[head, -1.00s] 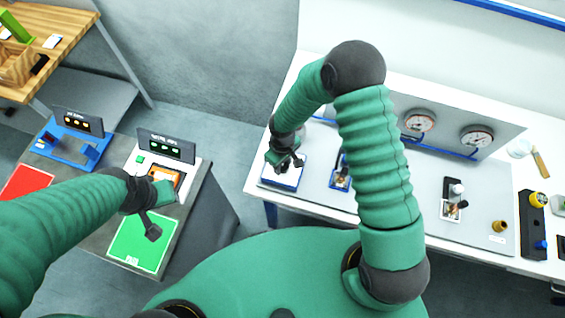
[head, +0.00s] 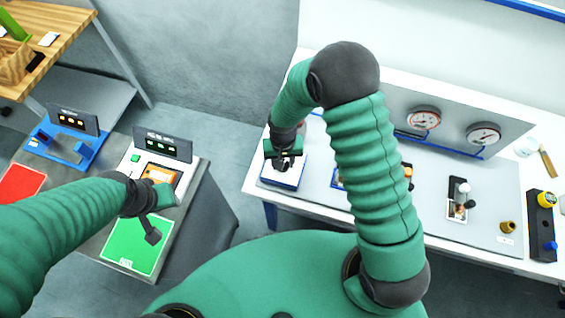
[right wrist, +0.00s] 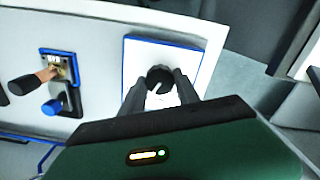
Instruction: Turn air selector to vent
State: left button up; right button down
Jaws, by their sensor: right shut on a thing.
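The air selector is a black round knob (right wrist: 160,78) with a white pointer line, on a white plate with a blue edge (right wrist: 207,42). In the head view the white and blue selector block (head: 282,181) stands at the left end of the right table. My right gripper (right wrist: 160,86) is shut on the knob, one finger at each side. In the head view my right gripper (head: 283,163) hides the knob from above. Any marks on the plate are too small or covered to read. My left gripper (head: 151,228) hangs over the green pad; its fingers are too small to judge.
A lever unit with a blue frame (right wrist: 60,80) stands beside the selector. Two gauges (head: 423,118) (head: 484,134) sit on the back panel. A second lever unit (head: 458,203) and a brass knob (head: 507,227) lie further right. The green pad (head: 125,247) is on the left bench.

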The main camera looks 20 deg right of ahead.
jog(key=shift+w+r+m+b, duration=0.1)
jog(key=shift+m+b, duration=0.25)
jog(key=shift+m, duration=1.95)
jog(key=c, duration=0.9)
grip_release()
notch_tip(320, 180, up, 17)
jog(key=b, duration=0.2)
jog(key=shift+b, duration=0.35)
jog(key=shift+f, duration=0.2)
